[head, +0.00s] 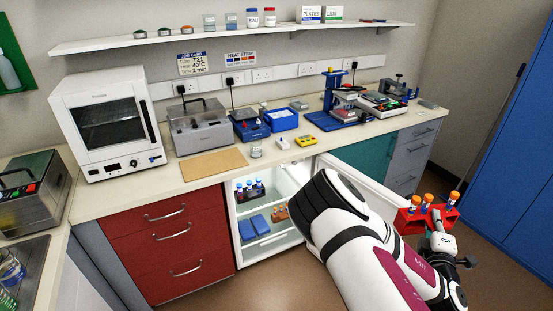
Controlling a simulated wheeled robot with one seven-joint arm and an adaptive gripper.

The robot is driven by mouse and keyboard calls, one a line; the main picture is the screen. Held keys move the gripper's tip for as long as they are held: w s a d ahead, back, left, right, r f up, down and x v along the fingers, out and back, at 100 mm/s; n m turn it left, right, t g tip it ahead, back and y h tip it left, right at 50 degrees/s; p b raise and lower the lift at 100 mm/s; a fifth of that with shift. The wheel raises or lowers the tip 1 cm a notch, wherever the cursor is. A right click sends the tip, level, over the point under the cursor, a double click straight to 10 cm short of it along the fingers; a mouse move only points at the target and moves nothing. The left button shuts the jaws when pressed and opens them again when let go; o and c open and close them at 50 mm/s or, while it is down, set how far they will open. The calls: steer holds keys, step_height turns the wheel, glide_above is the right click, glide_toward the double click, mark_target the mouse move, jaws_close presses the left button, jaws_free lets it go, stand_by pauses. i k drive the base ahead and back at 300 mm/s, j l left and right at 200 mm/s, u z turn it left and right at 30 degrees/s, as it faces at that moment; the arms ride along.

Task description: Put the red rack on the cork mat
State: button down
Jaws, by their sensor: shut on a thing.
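The red rack (410,222) is at the right of the head view, in front of the open fridge door. It holds orange-capped tubes that stand about upright. My gripper (437,222) is shut on the red rack and holds it up, clear of the bench; its fingertips are mostly hidden. The cork mat (213,165) lies flat on the bench top at the left of centre, in front of the grey metal bath. The mat is bare. My gripper and the rack are far to the right of it.
A fridge (262,247) under the bench stands open, with blue-capped tubes and blue boxes inside. Its door (365,183) sticks out to the right. A glass beaker (256,150) stands just right of the mat. A white oven (108,125) stands to the left.

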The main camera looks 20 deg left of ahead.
mark_target(206, 164)
steer(key=i+j+u, duration=0.4)
steer(key=i, duration=0.35)
steer(key=i+j+u, duration=0.2)
steer(key=i, duration=0.2)
